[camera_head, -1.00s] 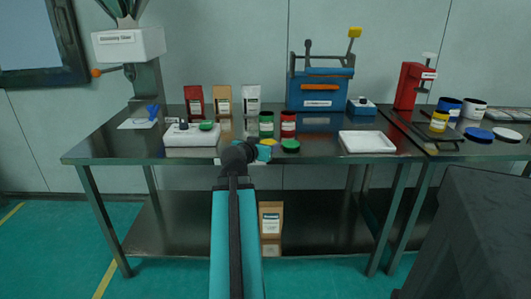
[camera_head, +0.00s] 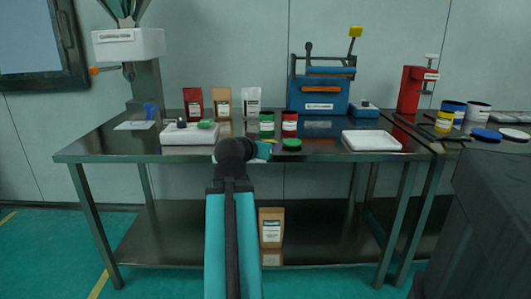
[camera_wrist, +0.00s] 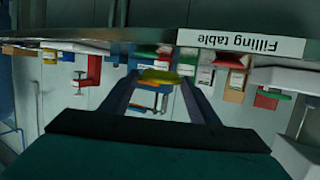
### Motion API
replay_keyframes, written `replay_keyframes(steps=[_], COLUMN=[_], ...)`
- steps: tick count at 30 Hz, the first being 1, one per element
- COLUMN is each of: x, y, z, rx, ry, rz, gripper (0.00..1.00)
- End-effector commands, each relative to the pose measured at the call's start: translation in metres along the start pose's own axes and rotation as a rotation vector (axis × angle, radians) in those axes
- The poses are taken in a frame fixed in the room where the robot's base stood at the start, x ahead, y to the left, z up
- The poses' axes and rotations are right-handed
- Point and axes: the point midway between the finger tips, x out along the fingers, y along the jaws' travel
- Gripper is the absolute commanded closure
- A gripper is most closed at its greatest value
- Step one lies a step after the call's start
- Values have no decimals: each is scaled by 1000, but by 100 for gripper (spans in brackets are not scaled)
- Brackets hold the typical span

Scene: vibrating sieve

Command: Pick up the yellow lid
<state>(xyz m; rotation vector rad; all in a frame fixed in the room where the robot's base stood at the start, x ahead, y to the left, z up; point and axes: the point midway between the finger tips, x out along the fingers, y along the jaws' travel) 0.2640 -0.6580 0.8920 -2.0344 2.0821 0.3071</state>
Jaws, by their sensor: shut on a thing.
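The yellow lid (camera_wrist: 160,76) shows in the upside-down wrist view, between the two fingers of my gripper (camera_wrist: 158,80). My gripper is shut on it. In the head view my gripper (camera_head: 264,150) is in front of the table's front edge, near the middle. There the lid is mostly hidden by my wrist, so I cannot tell its exact height.
The filling table (camera_head: 110,152) carries a white tray (camera_head: 371,140), a green lid (camera_head: 292,143), a green jar (camera_head: 267,122), a red jar (camera_head: 289,122) and several bags. A dark box-like body (camera_head: 490,215) stands at the right. A brown bag (camera_head: 271,228) is on the lower shelf.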

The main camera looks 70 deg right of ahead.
Motion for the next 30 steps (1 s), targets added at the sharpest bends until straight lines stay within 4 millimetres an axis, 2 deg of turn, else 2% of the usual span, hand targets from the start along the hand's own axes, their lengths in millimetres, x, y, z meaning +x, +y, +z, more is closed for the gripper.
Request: replay_keyframes(steps=[1, 13, 30], x=[-1, -15, -17], y=[1, 6, 7], z=[4, 5, 4], rx=[0, 0, -1], ry=[2, 0, 0], rz=[0, -1, -1], gripper=[66, 66, 66])
